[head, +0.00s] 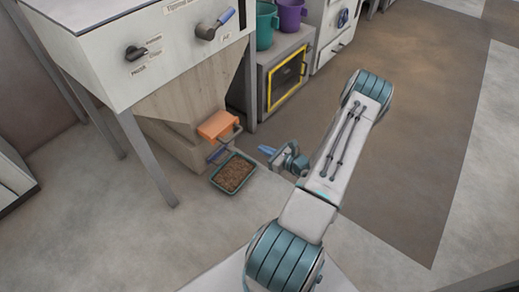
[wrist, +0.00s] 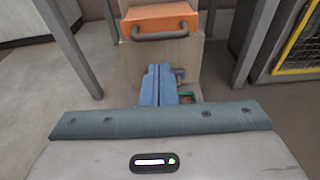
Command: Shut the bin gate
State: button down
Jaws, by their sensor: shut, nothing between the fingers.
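The orange bin gate (head: 217,124) juts out from the foot of the tapered hopper (head: 205,92). A grey bar handle (head: 231,134) is on its front. In the wrist view the orange gate (wrist: 160,20) and its handle (wrist: 166,32) are straight ahead, beyond my fingertips. My gripper (head: 266,150) is low, to the right of the gate and apart from it. Its blue fingers (wrist: 160,70) are closed together and empty. How far the gate is drawn out is hard to tell.
A green tray of brown pellets (head: 233,173) sits on the floor below the gate, with a small blue part (head: 218,154) above it. Machine legs (head: 148,160) stand left. A yellow-framed cabinet (head: 286,80) stands behind. Open floor lies to the right.

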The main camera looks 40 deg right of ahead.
jog(key=b+x, duration=0.4)
jog(key=x, duration=0.8)
